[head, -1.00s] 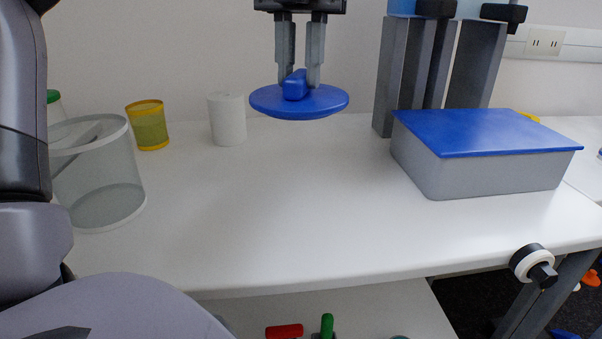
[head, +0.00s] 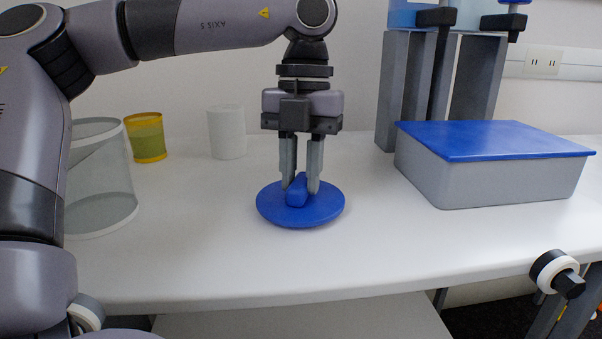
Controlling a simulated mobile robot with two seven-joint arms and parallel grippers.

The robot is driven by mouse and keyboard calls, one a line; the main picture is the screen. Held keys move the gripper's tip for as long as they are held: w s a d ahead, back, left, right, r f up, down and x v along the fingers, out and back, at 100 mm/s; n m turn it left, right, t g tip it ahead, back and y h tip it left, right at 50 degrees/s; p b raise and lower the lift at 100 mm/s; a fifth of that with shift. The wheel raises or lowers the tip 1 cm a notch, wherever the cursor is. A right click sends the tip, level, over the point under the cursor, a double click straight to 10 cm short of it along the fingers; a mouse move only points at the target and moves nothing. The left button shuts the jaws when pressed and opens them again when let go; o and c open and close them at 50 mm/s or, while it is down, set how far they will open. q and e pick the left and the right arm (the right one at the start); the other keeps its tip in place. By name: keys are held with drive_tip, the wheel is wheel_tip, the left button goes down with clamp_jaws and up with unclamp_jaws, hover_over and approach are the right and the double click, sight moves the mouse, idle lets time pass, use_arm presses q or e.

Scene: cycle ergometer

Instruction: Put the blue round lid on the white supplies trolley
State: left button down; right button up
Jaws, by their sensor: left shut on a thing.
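The blue round lid (head: 268,210) has a raised blue grip bar in its middle. My left gripper (head: 301,186) points straight down, and its two fingers are shut on that bar. The lid is level over the middle of the white trolley top (head: 230,265), very low. I cannot tell whether its underside touches the surface. My right gripper is not in view.
A clear container (head: 103,190), a yellow-rimmed cup (head: 148,140) and a white roll (head: 227,133) stand left and behind. A grey box with a blue cover (head: 490,175) stands right. The top's front middle is clear; a lower shelf (head: 300,318) shows below.

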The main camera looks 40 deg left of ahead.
sight(304, 174)
use_arm(q)
drive_tip(key=shift+f, duration=0.1)
drive_tip(key=c, duration=0.9)
unclamp_jaws()
drive_tip(key=shift+c, duration=0.2)
drive_tip(key=shift+r, duration=0.5)
wheel_tip(304, 174, up, 11)
drive_tip(key=w+p, duration=0.1)
drive_tip(key=p, duration=0.4)
drive_tip(key=shift+a, duration=0.35)
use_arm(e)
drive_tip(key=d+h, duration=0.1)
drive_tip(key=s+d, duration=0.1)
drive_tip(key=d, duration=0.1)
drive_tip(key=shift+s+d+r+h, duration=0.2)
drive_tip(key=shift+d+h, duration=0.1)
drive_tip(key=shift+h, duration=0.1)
use_arm(q)
drive_tip(key=shift+w+r, duration=0.1)
drive_tip(key=shift+r, duration=0.1)
